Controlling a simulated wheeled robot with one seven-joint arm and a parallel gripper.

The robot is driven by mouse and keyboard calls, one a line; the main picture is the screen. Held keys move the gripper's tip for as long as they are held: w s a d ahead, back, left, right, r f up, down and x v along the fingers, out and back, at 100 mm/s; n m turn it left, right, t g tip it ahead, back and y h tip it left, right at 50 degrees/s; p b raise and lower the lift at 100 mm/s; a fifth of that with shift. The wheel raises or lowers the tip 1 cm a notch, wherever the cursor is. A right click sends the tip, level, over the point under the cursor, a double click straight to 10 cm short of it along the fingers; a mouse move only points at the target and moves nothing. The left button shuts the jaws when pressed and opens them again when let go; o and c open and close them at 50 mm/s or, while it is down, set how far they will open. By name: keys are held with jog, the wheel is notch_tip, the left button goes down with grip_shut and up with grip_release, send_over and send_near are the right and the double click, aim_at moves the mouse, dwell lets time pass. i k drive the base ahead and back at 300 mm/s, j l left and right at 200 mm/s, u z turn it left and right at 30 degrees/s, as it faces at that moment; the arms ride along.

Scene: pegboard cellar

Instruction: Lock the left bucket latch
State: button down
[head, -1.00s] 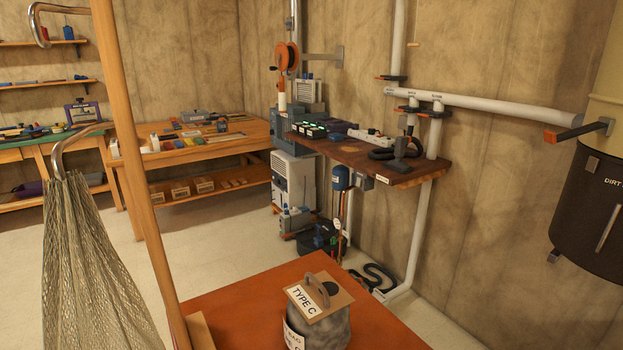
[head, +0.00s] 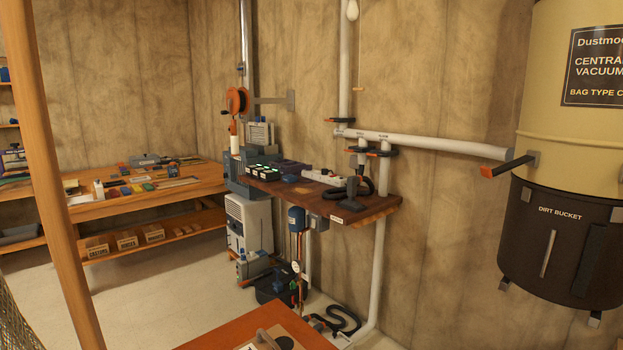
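The dark dirt bucket (head: 565,250) hangs at the right, under the cream central vacuum body (head: 560,120). My gripper is not in view.
A wall shelf (head: 365,209) with tools and white pipes (head: 440,143) stand left of the vacuum. An orange-topped table (head: 215,335) is at the bottom, and a wooden post (head: 50,170) at the left. The wall below the pipe, left of the bucket, is clear.

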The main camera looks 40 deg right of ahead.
aim_at(489, 173)
jog(key=z, duration=1.3)
jog(key=k+l, duration=0.05)
